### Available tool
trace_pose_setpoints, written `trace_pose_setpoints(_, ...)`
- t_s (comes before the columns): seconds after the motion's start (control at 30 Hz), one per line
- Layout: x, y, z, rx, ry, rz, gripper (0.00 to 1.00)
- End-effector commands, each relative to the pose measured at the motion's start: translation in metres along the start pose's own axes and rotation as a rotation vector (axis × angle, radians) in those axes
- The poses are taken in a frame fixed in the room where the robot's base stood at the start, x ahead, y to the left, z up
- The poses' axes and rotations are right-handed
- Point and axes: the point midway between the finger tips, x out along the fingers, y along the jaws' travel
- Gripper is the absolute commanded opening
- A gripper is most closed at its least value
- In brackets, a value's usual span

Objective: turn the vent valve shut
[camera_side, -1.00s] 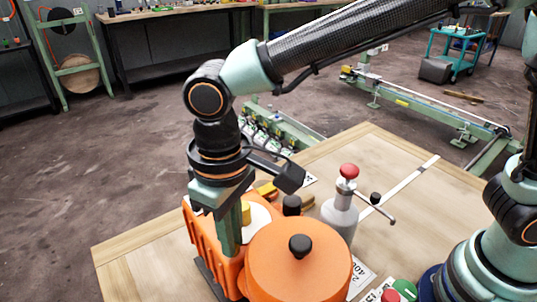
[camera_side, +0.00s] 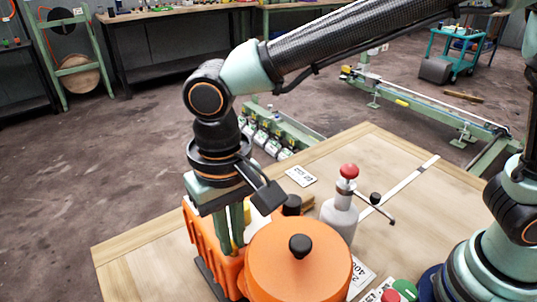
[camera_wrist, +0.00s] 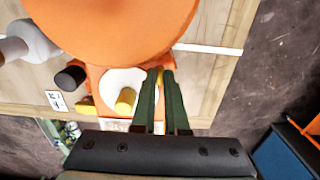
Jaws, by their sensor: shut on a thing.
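My gripper (camera_side: 232,245) points straight down at the orange machine housing (camera_side: 200,240), left of its big round orange lid (camera_side: 297,262). Its two green fingers are close together, shut on a small yellow-orange piece (camera_wrist: 159,74), which looks like the vent valve's handle; the fingers hide most of it. In the wrist view the fingertips (camera_wrist: 161,72) reach the housing just right of a white disc (camera_wrist: 112,85) with a yellow peg (camera_wrist: 126,100). The valve's exact angle cannot be told.
A black knob (camera_side: 292,204) stands behind the lid. A grey bottle-shaped part with a red ball top (camera_side: 349,171) and a side lever (camera_side: 378,208) stands to the right. Red and green buttons (camera_side: 404,290) are at the front.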

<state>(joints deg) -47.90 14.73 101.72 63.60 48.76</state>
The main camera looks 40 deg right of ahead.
Motion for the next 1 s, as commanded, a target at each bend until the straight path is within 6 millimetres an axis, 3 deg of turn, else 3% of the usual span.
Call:
trace_pose_setpoints(0.27,-0.003,-0.001,-0.001,0.003,0.004,-0.005,0.00)
trace_pose_setpoints(0.3,-0.003,-0.001,-0.001,0.003,0.004,-0.005,0.26)
trace_pose_setpoints(0.33,-0.003,-0.001,-0.001,0.003,0.004,-0.005,0.38)
trace_pose_setpoints(0.37,-0.003,-0.001,-0.001,0.002,0.004,-0.004,0.41)
trace_pose_setpoints(0.77,-0.007,-0.001,-0.001,0.000,0.003,-0.004,0.41)
trace_pose_setpoints(1.0,-0.048,-0.001,-0.001,0.001,0.006,-0.007,0.41)
